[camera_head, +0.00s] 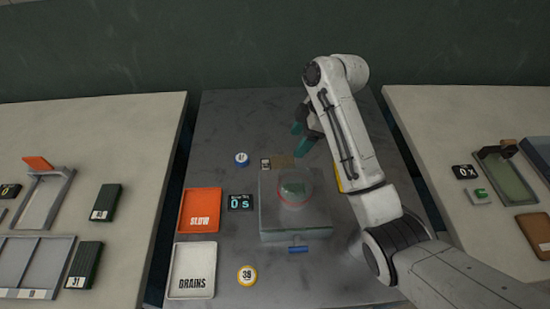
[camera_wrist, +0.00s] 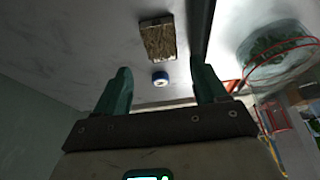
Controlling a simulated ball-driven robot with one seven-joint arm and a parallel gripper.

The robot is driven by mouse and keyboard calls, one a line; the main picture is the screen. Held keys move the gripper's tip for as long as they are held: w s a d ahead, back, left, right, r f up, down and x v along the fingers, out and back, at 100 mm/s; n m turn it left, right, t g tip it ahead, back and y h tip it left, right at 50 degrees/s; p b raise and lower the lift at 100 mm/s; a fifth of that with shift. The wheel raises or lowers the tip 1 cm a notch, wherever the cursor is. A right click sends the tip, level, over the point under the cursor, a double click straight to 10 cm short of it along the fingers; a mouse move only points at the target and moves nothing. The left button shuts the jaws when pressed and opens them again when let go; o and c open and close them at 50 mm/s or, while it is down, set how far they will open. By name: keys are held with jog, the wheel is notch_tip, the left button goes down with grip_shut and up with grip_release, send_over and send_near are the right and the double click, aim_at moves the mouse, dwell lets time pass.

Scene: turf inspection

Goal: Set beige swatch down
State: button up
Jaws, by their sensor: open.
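My gripper (camera_head: 300,135) has teal fingers and is above the table, behind and slightly right of the swatch. In the wrist view my gripper (camera_wrist: 164,82) is spread wide, with nothing held between the fingers.
A clear box (camera_head: 295,228) with a red ring and something green stands in front of the swatch. A small blue-and-white round piece (camera_head: 241,159) lies left.

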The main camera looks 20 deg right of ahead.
aim_at(282, 161)
jog(key=p+x, duration=0.1)
jog(key=x, duration=0.8)
jog(key=shift+a+f, duration=0.15)
jog(key=shift+a, duration=0.05)
jog(key=shift+c, duration=0.2)
jog(key=c, duration=0.8)
